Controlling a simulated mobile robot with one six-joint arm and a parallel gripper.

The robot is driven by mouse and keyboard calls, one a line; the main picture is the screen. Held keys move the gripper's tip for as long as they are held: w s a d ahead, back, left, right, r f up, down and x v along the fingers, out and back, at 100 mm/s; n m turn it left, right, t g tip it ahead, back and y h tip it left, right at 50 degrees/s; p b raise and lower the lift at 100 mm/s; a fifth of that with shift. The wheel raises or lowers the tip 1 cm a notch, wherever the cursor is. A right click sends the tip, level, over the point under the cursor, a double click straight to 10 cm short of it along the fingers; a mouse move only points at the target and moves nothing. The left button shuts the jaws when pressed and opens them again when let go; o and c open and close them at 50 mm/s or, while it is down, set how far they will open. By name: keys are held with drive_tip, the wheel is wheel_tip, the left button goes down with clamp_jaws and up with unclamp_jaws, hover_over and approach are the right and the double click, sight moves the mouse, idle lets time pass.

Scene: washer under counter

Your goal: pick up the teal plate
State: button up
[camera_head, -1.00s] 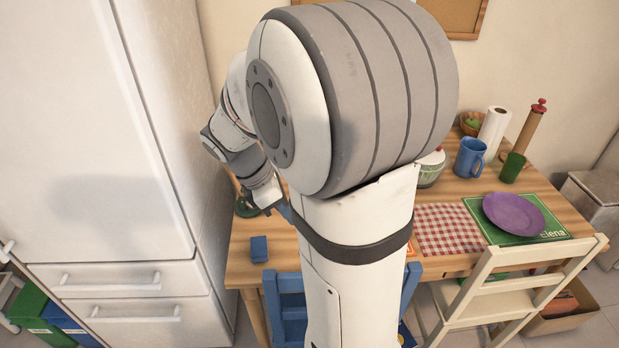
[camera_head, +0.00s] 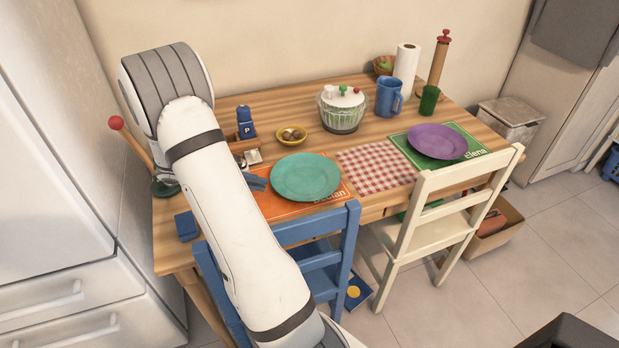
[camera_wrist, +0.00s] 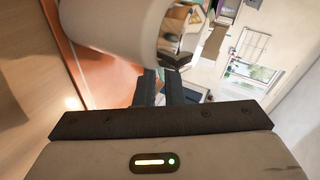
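The teal plate (camera_head: 305,177) lies flat on an orange placemat (camera_head: 275,205) at the near left of the wooden table, behind the blue chair. My gripper's grey-blue end (camera_head: 256,182) shows beside my arm, just left of the plate's rim; the rest is hidden behind my arm. I cannot tell whether it touches the rim. In the wrist view, my gripper's two dark fingers (camera_wrist: 165,87) are close together with only a narrow gap, and nothing shows held. The plate is not recognisable in the wrist view.
A blue chair (camera_head: 318,258) stands at the table edge before the plate. A yellow bowl (camera_head: 291,135), salad spinner (camera_head: 341,108) and blue shaker (camera_head: 245,121) stand behind it. A checkered cloth (camera_head: 377,166) and purple plate (camera_head: 437,142) lie to the right. A white cabinet (camera_head: 45,160) is left.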

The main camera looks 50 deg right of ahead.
sight(278, 189)
drive_tip(key=s+d+f, duration=0.1)
drive_tip(key=s+d, duration=0.1)
drive_tip(key=s, duration=0.1)
drive_tip(key=shift+f+b, duration=0.35)
drive_tip(key=shift+s+d+f, duration=0.15)
drive_tip(key=shift+d+f, duration=0.05)
drive_tip(key=shift+d, duration=0.2)
drive_tip(key=shift+c, duration=0.3)
clamp_jaws()
drive_tip(key=shift+r, duration=0.1)
